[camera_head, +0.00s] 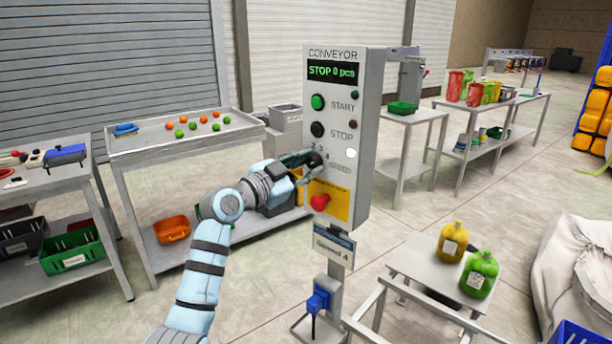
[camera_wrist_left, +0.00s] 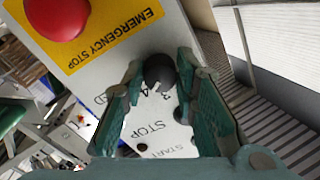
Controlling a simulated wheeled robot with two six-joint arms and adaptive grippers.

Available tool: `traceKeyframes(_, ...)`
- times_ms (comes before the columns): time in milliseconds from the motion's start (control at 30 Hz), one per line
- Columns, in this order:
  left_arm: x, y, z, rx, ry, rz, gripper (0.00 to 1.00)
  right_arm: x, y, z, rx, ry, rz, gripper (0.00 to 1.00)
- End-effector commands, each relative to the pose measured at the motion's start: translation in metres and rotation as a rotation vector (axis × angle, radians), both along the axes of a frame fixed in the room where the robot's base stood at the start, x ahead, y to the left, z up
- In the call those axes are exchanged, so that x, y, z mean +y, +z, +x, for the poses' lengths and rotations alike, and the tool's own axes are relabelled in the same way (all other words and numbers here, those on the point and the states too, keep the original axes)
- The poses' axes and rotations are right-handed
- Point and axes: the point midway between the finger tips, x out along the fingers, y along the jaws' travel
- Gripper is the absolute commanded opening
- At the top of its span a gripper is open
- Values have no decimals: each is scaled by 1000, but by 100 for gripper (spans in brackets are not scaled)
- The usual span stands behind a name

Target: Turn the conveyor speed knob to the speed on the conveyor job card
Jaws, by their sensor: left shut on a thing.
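The conveyor control box (camera_head: 336,80) stands on a post, its display (camera_head: 334,71) reading "STOP 0 pcs". The black speed knob (camera_head: 315,159) sits below the STOP button and is partly covered by my left gripper (camera_head: 307,163). In the left wrist view, the knob (camera_wrist_left: 160,70) is between the fingertips of my left gripper (camera_wrist_left: 159,76), which is shut on it. Some printed digits show beside it; its pointer setting cannot be read. The job card (camera_head: 333,246) hangs below the box, and its line seems to end in 4. My right gripper is not in view.
A red emergency stop (camera_head: 320,202) on a yellow plate lies just below the knob. Green START (camera_head: 317,102) and black STOP (camera_head: 317,130) buttons are above. A table with colored balls (camera_head: 170,134) stands left; jugs (camera_head: 480,273) stand at lower right.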

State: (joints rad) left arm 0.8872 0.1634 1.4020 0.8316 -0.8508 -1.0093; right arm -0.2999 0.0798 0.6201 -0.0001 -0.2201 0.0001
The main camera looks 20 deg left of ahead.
Motion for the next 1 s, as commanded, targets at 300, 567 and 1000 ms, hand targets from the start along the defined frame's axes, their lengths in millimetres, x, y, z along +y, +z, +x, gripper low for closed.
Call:
traceKeyframes(300,0,-1,0,-13,0,30,0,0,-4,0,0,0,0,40)
traceKeyframes(567,0,0,0,-12,0,30,30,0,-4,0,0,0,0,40)
traceKeyframes(1000,2,0,-2,-14,1,29,47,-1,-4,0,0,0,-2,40)
